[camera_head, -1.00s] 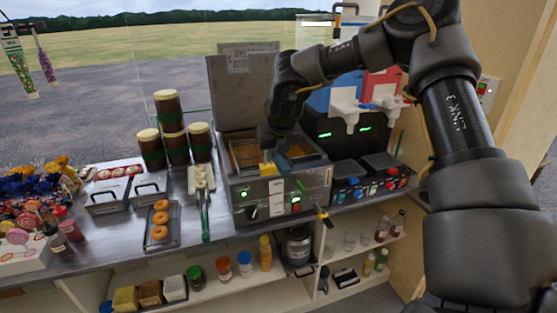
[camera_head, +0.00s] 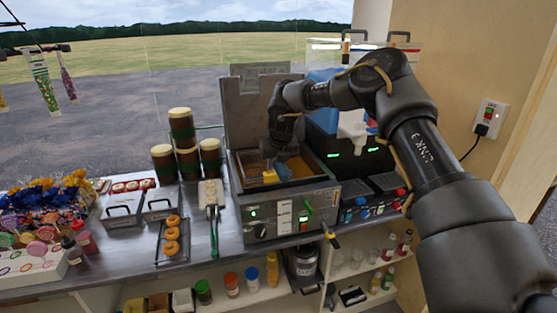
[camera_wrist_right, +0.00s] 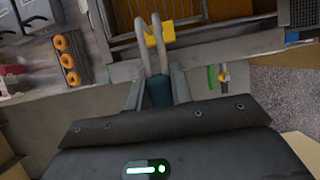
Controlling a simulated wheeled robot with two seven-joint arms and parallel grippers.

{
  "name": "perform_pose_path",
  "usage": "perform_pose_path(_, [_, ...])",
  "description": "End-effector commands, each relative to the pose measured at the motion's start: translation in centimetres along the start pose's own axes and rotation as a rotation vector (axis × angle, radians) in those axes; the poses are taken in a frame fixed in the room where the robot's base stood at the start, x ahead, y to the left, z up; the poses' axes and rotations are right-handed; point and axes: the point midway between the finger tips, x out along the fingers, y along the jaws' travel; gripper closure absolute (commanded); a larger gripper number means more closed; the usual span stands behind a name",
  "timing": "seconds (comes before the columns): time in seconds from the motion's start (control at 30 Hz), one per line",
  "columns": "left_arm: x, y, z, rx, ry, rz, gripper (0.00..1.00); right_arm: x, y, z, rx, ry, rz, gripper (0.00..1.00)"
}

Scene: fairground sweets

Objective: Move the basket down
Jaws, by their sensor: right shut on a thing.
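The fryer (camera_head: 325,204) stands on the counter with its grey lid raised behind it. The wire basket (camera_head: 249,164) sits at the left of the fryer's well, beside orange oil (camera_head: 301,166); my gripper hides part of it. My right gripper (camera_head: 279,160) reaches over the well from the right. In the right wrist view, my gripper (camera_wrist_right: 158,93) is shut around the basket's dark blue handle (camera_wrist_right: 159,88). Two pale handle bars and a yellow piece (camera_wrist_right: 160,33) lead to the basket (camera_wrist_right: 125,22). The basket's depth in the oil is unclear. My left gripper is not in view.
A tray of doughnuts (camera_head: 170,257) and lidded brown jars (camera_head: 183,160) stand left of the fryer. Machines with dark tops (camera_head: 352,190) stand right of it. Bottles line the shelf below. A wall socket (camera_head: 490,117) is at the right.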

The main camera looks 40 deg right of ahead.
Motion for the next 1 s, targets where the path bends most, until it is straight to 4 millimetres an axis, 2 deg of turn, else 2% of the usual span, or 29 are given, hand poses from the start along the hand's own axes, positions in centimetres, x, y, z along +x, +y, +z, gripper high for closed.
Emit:
perform_pose_path(0.3, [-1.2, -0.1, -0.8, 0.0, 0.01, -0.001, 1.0, 0.7, 0.0, 2.0, 0.001, -0.002, 0.001, 1.0])
perform_pose_path(0.63, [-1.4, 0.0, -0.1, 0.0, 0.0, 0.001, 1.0, 0.9, -0.1, 2.4, 0.002, -0.001, 0.001, 1.0])
perform_pose_path(1.0, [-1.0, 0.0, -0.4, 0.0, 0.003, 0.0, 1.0, 0.9, 0.1, 2.2, 0.0, -0.002, 0.002, 1.0])
